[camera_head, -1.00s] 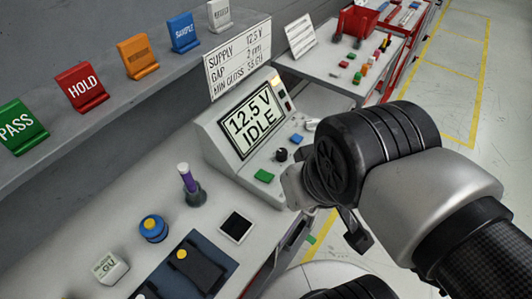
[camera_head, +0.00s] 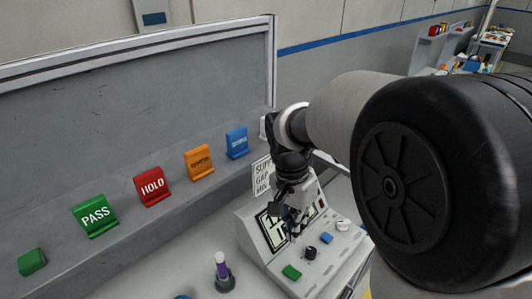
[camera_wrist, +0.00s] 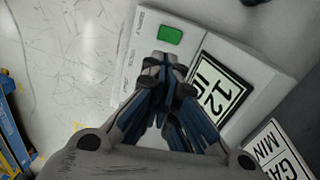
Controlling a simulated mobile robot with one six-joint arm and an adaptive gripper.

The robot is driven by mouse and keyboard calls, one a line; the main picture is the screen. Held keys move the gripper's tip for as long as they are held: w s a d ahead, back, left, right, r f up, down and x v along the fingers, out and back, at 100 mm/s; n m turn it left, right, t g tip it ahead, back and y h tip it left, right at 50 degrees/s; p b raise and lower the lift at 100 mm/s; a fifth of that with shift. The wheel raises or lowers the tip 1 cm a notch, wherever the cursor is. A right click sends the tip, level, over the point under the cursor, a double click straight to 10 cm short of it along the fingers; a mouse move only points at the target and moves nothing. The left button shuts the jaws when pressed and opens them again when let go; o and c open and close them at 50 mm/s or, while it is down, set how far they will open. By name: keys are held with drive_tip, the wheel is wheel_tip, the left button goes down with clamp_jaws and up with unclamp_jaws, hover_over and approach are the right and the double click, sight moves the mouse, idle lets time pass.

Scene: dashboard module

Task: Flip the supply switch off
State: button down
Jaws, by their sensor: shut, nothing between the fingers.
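The grey console (camera_head: 262,252) stands on the bench, its display (camera_head: 272,234) partly hidden behind my gripper. My gripper (camera_head: 293,232) is shut and empty, pointing down in front of the display. In the wrist view my closed fingertips (camera_wrist: 165,62) appear over the console, between the green button (camera_wrist: 170,35) and the display (camera_wrist: 217,90), which starts with "12". Small red and dark controls (camera_head: 321,203) sit right of the display. I cannot tell which is the supply switch or its position. Contact with the console cannot be told.
The front panel has a green button (camera_head: 291,272), a black knob (camera_head: 310,253), a blue button (camera_head: 327,238) and a pale control (camera_head: 343,225). A purple-topped item (camera_head: 221,268) stands left of the console.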

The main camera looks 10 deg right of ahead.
sight(299, 272)
drive_tip(key=shift+w+f+m+g, duration=0.3)
drive_tip(key=shift+w+f+m, duration=0.2)
drive_tip(key=shift+w+f, duration=0.15)
drive_tip(key=f+b, duration=0.1)
drive_tip(key=f, duration=0.3)
drive_tip(key=s+d+f+b, duration=0.1)
drive_tip(key=f+b, duration=0.1)
drive_tip(key=f, duration=0.3)
drive_tip(key=s+f+b, duration=0.1)
drive_tip(key=f+b, duration=0.1)
drive_tip(key=f, duration=0.2)
drive_tip(key=shift+s+d+f, duration=0.1)
drive_tip(key=shift+d+f, duration=0.1)
drive_tip(key=shift+f, duration=0.15)
drive_tip(key=shift+s+d+f, duration=0.2)
drive_tip(key=shift+s+f, duration=0.1)
drive_tip(key=shift+f, duration=0.15)
drive_tip(key=shift+w, duration=0.1)
drive_tip(key=shift+a+r, duration=0.1)
